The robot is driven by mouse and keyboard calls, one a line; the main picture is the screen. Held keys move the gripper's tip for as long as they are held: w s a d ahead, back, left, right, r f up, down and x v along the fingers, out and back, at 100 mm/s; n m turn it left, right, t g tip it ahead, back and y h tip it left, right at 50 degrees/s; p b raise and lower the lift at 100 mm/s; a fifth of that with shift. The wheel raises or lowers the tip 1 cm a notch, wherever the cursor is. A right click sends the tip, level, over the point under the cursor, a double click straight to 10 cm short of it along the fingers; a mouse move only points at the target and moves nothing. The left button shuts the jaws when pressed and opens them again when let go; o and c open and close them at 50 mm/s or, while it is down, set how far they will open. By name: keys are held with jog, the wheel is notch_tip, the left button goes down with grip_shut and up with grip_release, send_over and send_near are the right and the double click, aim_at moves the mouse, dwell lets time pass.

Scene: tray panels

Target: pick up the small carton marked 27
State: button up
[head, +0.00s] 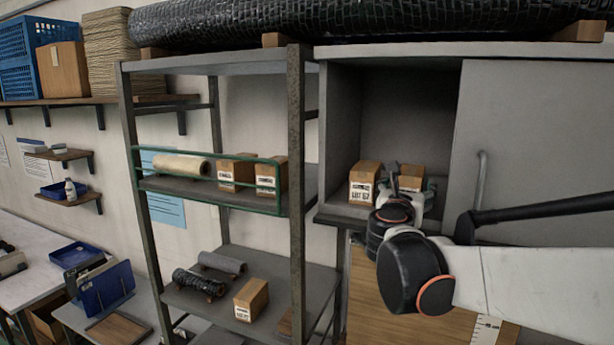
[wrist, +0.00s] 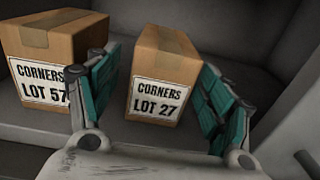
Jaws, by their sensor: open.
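The small carton marked LOT 27 (wrist: 158,82) stands upright in the wrist view, its white CORNERS label facing me. In the head view a carton (head: 411,172) stands on the cabinet shelf behind my arm, mostly hidden by it; its label cannot be read there. My gripper (wrist: 160,98) is open, with a teal-padded finger on each side of the carton marked 27. I cannot tell whether either finger touches it. A carton marked LOT 57 (wrist: 45,62) stands to the left, partly behind the left finger; it also shows in the head view (head: 363,184).
The cabinet's sliding door (head: 530,130) covers its right side. An open rack (head: 297,130) stands to the left, with two cartons and a roll behind a green rail (head: 210,178). Another carton (head: 251,300) and dark rolls sit on its lower shelf.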

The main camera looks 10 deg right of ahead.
jog(key=shift+p+x, duration=0.9)
jog(key=shift+x, duration=1.9)
jog(key=c, duration=1.3)
